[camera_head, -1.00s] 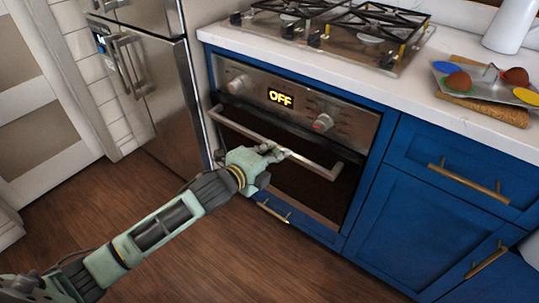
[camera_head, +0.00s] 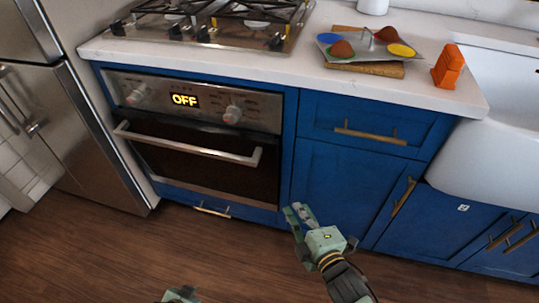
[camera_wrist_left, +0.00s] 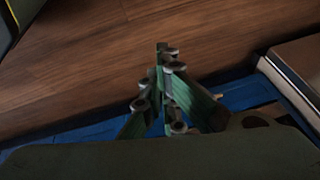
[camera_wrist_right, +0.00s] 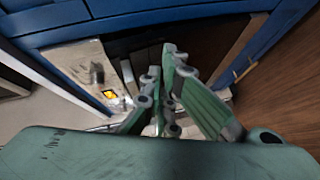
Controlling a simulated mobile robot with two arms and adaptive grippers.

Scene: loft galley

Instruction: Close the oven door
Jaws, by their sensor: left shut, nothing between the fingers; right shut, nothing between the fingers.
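The oven (camera_head: 190,135) is set in the blue cabinets, with a lit "OFF" display and knobs above the door. Its dark-glass door (camera_head: 205,172) stands upright and looks flush with the front, shut. The silver handle (camera_head: 190,149) runs across the door's top. My right gripper (camera_head: 298,211) is shut and empty, low and to the right of the door, apart from it. It also shows in the right wrist view (camera_wrist_right: 167,60), with the oven display beyond. My left gripper (camera_wrist_left: 164,55) is shut and empty above the wooden floor in the left wrist view.
A steel fridge (camera_head: 85,125) stands left of the oven. A gas hob (camera_head: 215,25) is on the white counter (camera_head: 270,70), with a board (camera_head: 365,68) and an orange object (camera_head: 447,66). Cabinets with brass handles are on the right. The floor (camera_head: 110,255) before the oven looks clear.

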